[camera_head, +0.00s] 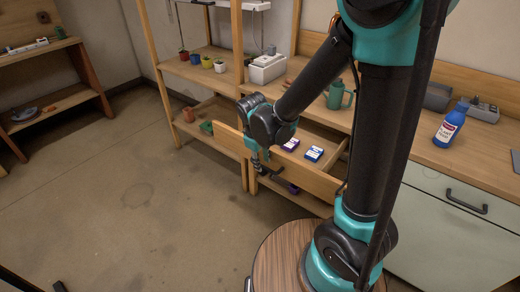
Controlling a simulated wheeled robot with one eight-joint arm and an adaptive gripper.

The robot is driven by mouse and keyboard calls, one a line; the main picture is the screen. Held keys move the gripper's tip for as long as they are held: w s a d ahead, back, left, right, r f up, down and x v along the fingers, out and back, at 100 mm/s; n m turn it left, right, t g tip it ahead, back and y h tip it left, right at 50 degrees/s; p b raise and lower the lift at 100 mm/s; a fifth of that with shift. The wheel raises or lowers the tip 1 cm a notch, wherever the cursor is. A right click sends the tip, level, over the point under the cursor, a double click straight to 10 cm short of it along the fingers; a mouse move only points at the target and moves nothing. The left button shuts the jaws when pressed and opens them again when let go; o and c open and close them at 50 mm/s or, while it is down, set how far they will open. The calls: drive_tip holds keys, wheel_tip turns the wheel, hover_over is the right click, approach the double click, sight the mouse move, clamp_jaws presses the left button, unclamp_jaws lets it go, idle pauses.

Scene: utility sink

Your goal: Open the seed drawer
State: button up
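A wooden drawer stands pulled out from the workbench, its long front panel (312,181) facing the floor area at left. Inside it lie a blue-and-white packet (314,154) and a purple-and-white packet (290,145), likely seeds. My gripper (261,170) hangs at the outer face of the drawer front, near its middle. It is small and dark there, and I cannot tell whether its fingers are open or closed on a handle. My arm hides part of the drawer's right side and of the bench.
A wooden shelf (205,75) with small pots stands behind the drawer at left. The bench top (487,158) holds a green watering can (339,95) and a blue bottle (451,125). A pale cabinet with a dark handle (453,201) is at right. The floor (120,200) at left is clear.

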wheel_tip(320, 180, up, 11)
drive_tip(key=s+a, duration=0.1)
drive_tip(key=shift+s+f, duration=0.15)
drive_tip(key=shift+s, duration=0.25)
drive_tip(key=shift+a, duration=0.1)
